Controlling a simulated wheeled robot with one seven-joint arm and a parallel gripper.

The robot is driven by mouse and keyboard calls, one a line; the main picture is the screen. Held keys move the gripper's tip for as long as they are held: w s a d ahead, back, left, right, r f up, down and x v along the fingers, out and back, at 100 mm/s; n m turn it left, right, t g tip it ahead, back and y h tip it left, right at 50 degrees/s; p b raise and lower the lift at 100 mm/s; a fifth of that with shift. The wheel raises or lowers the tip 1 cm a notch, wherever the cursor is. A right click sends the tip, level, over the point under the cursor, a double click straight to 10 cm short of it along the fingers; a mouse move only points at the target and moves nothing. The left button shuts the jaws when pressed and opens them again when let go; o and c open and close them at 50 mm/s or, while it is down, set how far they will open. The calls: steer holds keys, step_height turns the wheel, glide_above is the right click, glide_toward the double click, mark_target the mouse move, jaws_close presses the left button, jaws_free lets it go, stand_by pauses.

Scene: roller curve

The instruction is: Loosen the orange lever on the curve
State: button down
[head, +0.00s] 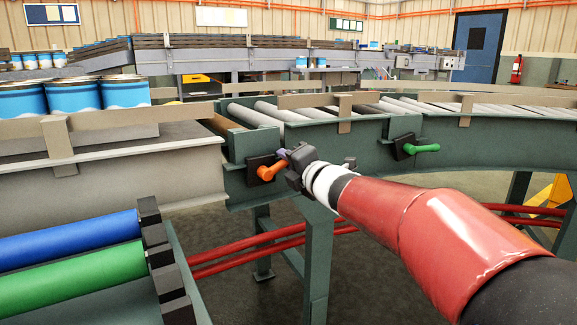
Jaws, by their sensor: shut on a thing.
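The orange lever (271,171) sits on a dark square plate on the side of the green roller curve (345,145), near its left end. Its handle slants, with one end lower left and the other reaching up right to my gripper. My gripper (286,157) is at the lever's right end and is shut on it. The fingers are small in the view and partly hidden by the gripper body. My red arm comes in from the lower right.
A green lever (421,148) is on the curve's side to the right. Blue cans (72,97) stand on the grey conveyor at left. Blue (70,238) and green (75,278) rollers lie in a rack at lower left. Green legs (315,250) and red pipes (240,250) are below the curve.

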steer(key=c, duration=1.3)
jaws_free()
steer(key=v, duration=0.7)
steer(key=shift+s+d, duration=0.25)
steer(key=shift+s, duration=0.1)
